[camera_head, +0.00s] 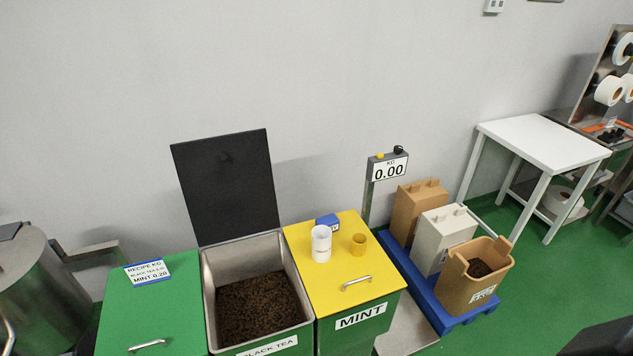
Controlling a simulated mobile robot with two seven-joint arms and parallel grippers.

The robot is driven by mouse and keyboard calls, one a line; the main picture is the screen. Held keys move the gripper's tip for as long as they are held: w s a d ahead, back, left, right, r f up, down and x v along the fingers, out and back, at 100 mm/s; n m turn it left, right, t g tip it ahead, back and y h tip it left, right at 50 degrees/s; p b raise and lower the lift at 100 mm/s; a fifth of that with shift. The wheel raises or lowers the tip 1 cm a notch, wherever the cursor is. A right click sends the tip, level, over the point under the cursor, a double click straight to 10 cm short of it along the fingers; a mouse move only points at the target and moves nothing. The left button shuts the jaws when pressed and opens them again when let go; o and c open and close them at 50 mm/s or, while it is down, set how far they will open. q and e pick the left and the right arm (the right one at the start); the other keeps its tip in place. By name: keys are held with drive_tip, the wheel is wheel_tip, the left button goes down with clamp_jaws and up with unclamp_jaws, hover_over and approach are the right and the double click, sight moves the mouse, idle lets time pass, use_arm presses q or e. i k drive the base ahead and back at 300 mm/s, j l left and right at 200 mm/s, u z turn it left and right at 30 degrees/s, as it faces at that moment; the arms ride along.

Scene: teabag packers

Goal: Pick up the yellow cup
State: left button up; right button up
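A small yellow cup (358,245) stands upright on the yellow lid (308,285) of the bin marked MINT.
A handle (357,282) rises from the lid in front of the cup. Left is an open bin of black tea (258,305) with its dark lid (228,185) raised. Right are a scale display (388,168) and a blue pallet (447,318) with containers.

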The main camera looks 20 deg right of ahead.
sight(359, 240)
drive_tip(key=z, duration=0.85)
